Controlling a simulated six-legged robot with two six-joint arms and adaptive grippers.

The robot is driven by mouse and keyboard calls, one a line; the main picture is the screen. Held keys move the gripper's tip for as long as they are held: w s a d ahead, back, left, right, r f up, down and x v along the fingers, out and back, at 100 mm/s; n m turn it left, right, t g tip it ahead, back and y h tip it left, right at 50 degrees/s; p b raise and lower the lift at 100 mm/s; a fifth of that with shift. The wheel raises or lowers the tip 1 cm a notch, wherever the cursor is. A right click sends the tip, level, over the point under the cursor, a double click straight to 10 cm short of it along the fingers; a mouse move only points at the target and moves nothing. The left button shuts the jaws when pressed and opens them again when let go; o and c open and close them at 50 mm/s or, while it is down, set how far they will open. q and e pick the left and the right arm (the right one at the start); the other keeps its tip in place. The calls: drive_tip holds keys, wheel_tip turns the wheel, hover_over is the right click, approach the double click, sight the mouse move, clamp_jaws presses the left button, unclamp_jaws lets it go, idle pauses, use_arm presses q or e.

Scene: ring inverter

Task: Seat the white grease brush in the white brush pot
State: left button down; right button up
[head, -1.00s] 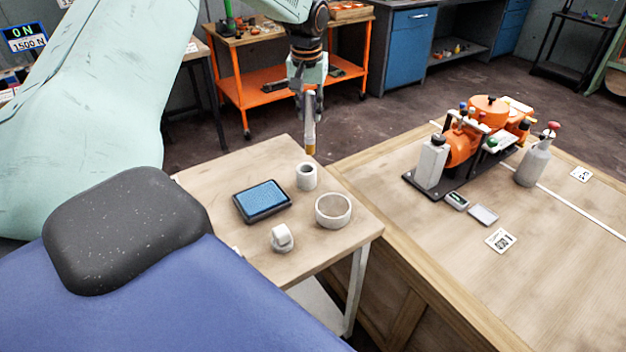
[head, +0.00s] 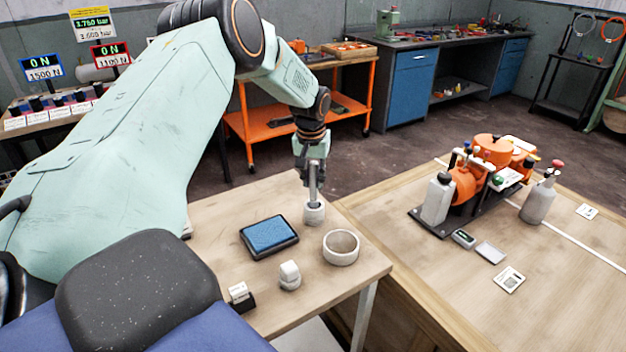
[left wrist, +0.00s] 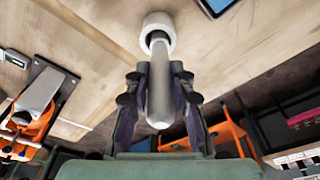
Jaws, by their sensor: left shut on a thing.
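The white brush pot (head: 314,215) stands upright on the small wooden side table. My left gripper (head: 313,172) is directly above it, pointing down, and is shut on the pale handle of the grease brush (head: 314,192). The brush is about upright and its lower end meets the pot's mouth; the bristles are hidden. In the left wrist view the brush (left wrist: 160,90) lies between the two fingers, and its far end sits within the rim of the pot (left wrist: 157,22). How deep it sits I cannot tell. My right gripper is out of view.
On the side table are a blue pad in a dark tray (head: 269,236), a wide white ring-shaped bowl (head: 341,247), a small white roll (head: 289,275) and a small labelled block (head: 239,294). A larger bench (head: 450,290) with an orange machine (head: 478,175) stands at right.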

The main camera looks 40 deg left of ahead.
use_arm(q)
drive_tip(key=shift+w+d+f, duration=0.2)
drive_tip(key=shift+w+f, duration=0.1)
drive_tip(key=shift+f, duration=0.05)
drive_tip(key=shift+s+a+f, duration=0.15)
drive_tip(key=shift+s+a, duration=0.1)
drive_tip(key=shift+s, duration=0.05)
drive_tip(key=c, duration=1.5)
unclamp_jaws()
drive_tip(key=shift+c, duration=0.2)
drive_tip(key=o, duration=0.3)
drive_tip(key=shift+w+d, duration=0.2)
drive_tip(key=shift+w, duration=0.05)
drive_tip(key=shift+o, duration=0.5)
drive_tip(key=shift+f, duration=0.1)
drive_tip(key=shift+a, duration=0.1)
drive_tip(key=shift+s, duration=0.2)
